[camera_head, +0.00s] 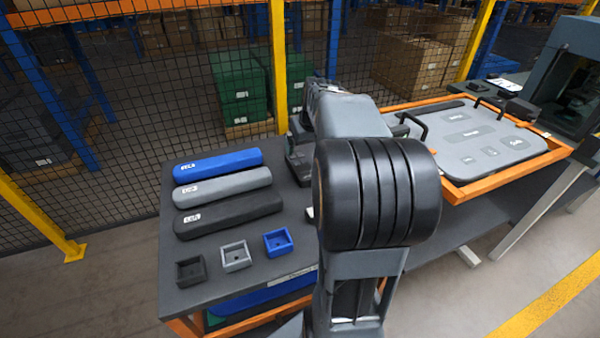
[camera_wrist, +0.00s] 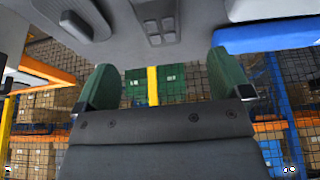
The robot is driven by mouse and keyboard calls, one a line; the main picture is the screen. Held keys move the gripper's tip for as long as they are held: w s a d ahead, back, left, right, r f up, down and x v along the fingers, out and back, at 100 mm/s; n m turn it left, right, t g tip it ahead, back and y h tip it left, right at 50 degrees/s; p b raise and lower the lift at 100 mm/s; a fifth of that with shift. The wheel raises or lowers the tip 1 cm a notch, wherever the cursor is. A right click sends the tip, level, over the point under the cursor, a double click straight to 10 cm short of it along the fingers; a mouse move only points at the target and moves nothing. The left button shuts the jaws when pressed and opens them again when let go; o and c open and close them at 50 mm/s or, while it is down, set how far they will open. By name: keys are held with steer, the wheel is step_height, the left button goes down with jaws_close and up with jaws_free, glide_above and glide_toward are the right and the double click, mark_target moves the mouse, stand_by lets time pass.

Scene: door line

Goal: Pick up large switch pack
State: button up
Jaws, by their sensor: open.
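A grey block with several raised button-like squares (camera_wrist: 156,20), which looks like a switch pack, lies on the grey table top at the top middle of the wrist view. I cannot read any label to confirm it is the large one. In the head view a dark block (camera_head: 298,164) shows beside my arm, partly hidden by it. My gripper (camera_wrist: 165,62) is open, with its two green-faced fingers wide apart and nothing between them. The block lies beyond the fingertips, apart from them. My arm hides most of the gripper in the head view.
Blue (camera_head: 217,166), grey (camera_head: 222,187) and black (camera_head: 228,216) long covers lie on the table's left. Black (camera_head: 190,271), grey (camera_head: 236,256) and blue (camera_head: 278,242) small square boxes stand in front. An orange-framed tray (camera_head: 480,196) with a grey panel (camera_head: 470,140) is right. Mesh fencing (camera_head: 140,110) stands behind.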

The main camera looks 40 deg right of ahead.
mark_target(301, 164)
steer(key=x, duration=1.2)
steer(key=shift+f, duration=0.15)
steer(key=shift+f, duration=0.25)
stand_by(0.4)
steer(key=c, duration=1.1)
